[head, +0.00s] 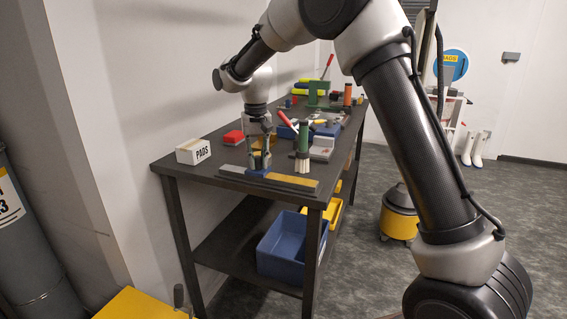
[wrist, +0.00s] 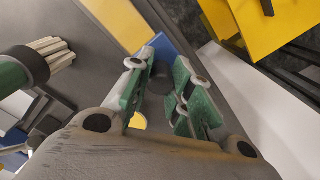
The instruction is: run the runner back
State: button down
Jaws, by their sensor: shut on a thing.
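The runner (head: 258,173) is a small blue block on a low rail (head: 296,181) with yellow and grey strips along the bench's near edge. In the wrist view the blue runner (wrist: 176,47) shows beyond the fingertips, with a dark post or knob between them. My gripper (head: 260,158) points down over the runner and is shut on it, with its green-padded fingers (wrist: 155,85) on either side of the knob. The fingers hide part of the runner.
A green-handled brush (head: 303,137) with pale bristles stands close behind the rail. Tools crowd the bench farther back. Blue (head: 291,246) and yellow bins are on the shelf below.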

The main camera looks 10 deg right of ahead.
jog(key=w+a, duration=0.1)
jog(key=a, duration=0.1)
jog(key=w+a, duration=0.2)
jog(key=a, duration=0.1)
jog(key=w+a, duration=0.2)
jog(key=a, duration=0.1)
jog(key=shift+w, duration=0.15)
jog(key=shift+w+a+r, duration=0.1)
jog(key=shift+w+a, duration=0.05)
jog(key=c, duration=1.3)
grip_release()
jog(key=shift+a, duration=0.15)
jog(key=shift+o, duration=0.2)
notch_tip(320, 180, up, 12)
